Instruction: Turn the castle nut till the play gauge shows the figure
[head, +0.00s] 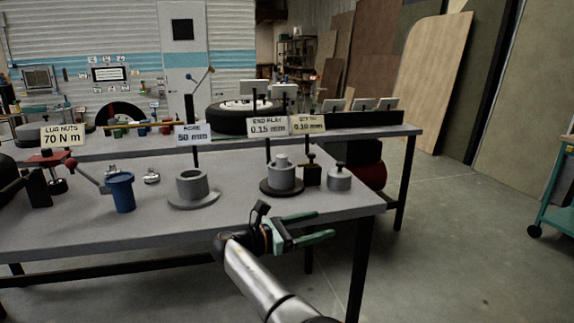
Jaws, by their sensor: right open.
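A grey hub (284,178) stands on a dark round base on the grey workbench, with a small grey cylindrical piece (282,160) on top. I cannot make out whether that piece is the castle nut. Behind it, a sign (268,127) reads END PLAY 0.15 mm. A second sign (307,124), its top line small, reads 0.10 mm. My right gripper (326,225) is open and empty, in front of the hub near the bench's front right corner, apart from the hub. My left gripper is not in view.
A small dark block (312,175) and a grey weight-like piece (339,179) stand right of the hub. Left are a flanged grey ring (193,187) and a blue cup (121,192). The bench front edge is clear. A tyre (240,116) lies on the bench behind.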

